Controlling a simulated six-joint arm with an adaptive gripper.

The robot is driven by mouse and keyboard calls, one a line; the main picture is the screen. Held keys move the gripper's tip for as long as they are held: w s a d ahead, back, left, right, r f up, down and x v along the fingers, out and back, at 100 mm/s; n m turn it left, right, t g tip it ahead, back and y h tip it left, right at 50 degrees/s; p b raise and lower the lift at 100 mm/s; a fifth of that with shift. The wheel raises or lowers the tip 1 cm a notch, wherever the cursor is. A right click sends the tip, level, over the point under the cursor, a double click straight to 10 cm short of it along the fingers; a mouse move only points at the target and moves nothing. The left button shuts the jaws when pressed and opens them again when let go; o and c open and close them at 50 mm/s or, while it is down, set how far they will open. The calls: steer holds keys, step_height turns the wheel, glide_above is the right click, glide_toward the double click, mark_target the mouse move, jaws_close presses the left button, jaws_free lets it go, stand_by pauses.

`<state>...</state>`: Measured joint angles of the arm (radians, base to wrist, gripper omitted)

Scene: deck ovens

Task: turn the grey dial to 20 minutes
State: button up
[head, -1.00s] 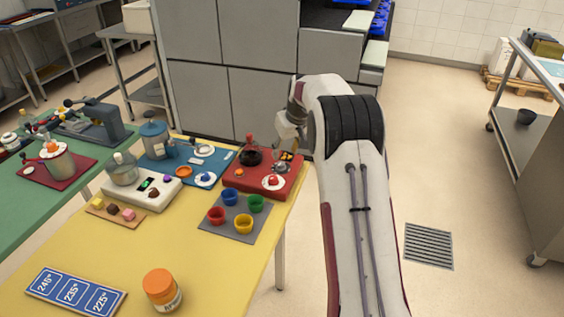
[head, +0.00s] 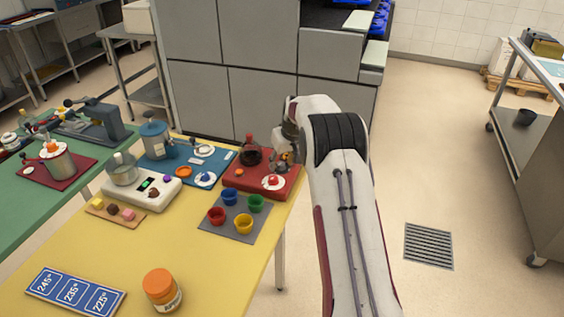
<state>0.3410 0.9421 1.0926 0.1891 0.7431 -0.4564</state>
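A white round plate with a small greyish knob (head: 204,150) sits at the back of the blue board (head: 222,159); it looks like the grey dial, but its marks are too small to read. My gripper (head: 284,158) is over the back right corner of the red board (head: 240,183), to the right of the dark pot and well apart from the greyish knob. It is small and partly hidden by my arm, so I cannot tell whether its fingers are open or shut.
The red board bears a dark pot (head: 251,156) and a red dial (head: 273,180). A blue dial (head: 205,178), a grey pot (head: 154,138) and coloured cups on a grey mat (head: 232,234) stand close by.

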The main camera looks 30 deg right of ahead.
steer(key=c, duration=1.1)
steer(key=shift+a+m+h, duration=0.1)
steer(key=shift+m+h, duration=0.2)
steer(key=shift+m, duration=0.4)
steer(key=shift+w+a+m+g+h, duration=0.15)
steer(key=shift+m+h, duration=0.2)
steer(key=shift+m, duration=0.65)
steer(key=shift+s+m+g+h, duration=0.15)
steer(key=shift+m+h, duration=0.2)
steer(key=shift+m, duration=0.65)
steer(key=shift+w+a+m+g+h, duration=0.1)
steer(key=shift+m+g+h, duration=0.25)
steer(key=shift+m, duration=0.8)
steer(key=shift+w+m+g+h, duration=0.15)
steer(key=shift+m+h, duration=0.3)
steer(key=shift+m, duration=1)
